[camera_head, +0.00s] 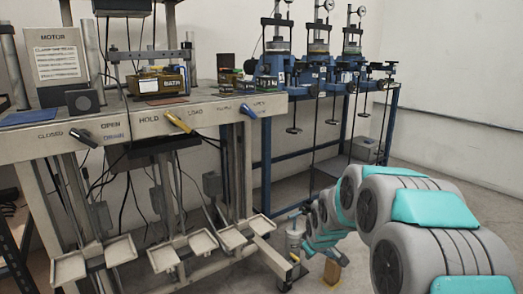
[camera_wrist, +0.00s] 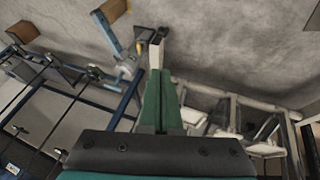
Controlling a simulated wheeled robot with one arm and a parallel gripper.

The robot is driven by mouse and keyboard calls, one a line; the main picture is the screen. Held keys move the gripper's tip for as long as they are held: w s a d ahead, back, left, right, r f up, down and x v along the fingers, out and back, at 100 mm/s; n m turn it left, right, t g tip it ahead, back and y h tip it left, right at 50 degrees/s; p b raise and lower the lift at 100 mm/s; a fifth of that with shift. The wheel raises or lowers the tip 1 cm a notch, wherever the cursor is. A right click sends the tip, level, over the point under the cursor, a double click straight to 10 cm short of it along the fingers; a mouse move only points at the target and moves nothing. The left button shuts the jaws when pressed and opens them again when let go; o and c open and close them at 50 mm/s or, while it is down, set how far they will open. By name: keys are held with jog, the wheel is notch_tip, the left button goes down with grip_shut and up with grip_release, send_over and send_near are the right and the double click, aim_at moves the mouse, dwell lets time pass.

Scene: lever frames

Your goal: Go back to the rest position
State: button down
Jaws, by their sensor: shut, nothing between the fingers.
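In the wrist view, my gripper (camera_wrist: 157,48) has its narrow green fingers together, with nothing between them. The floor lies behind the fingertips. In the head view, my grey and teal arm reaches from the lower right toward the middle, low beside the right end of the bench; I cannot make out the fingertips there. The grey bench (camera_head: 150,117) carries a black-handled lever (camera_head: 83,138), a yellow-handled lever (camera_head: 180,122) and a blue-handled lever (camera_head: 248,111) on its front face. My gripper is apart from these levers.
White pedals (camera_head: 119,250) stand low under the bench. A blue frame (camera_head: 390,125) with several test devices stands behind my arm. A small metal cylinder (camera_head: 294,240) and a wooden block (camera_head: 331,272) are close to my arm's end. Open floor lies right, near the white wall.

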jog(key=s+r+m+g, duration=0.2)
jog(key=s+r, duration=0.1)
jog(key=s, duration=1.2)
jog(key=s+r+m+g+p, duration=0.1)
jog(key=s+r+m+g, duration=0.1)
jog(key=s, duration=1.3)
jog(key=s+r+m+g+p, duration=0.1)
jog(key=s+r+m+g, duration=0.2)
jog(key=s, duration=1.2)
jog(key=shift+s+r+g, duration=0.35)
jog(key=shift+r+g, duration=0.05)
jog(key=shift+r, duration=0.45)
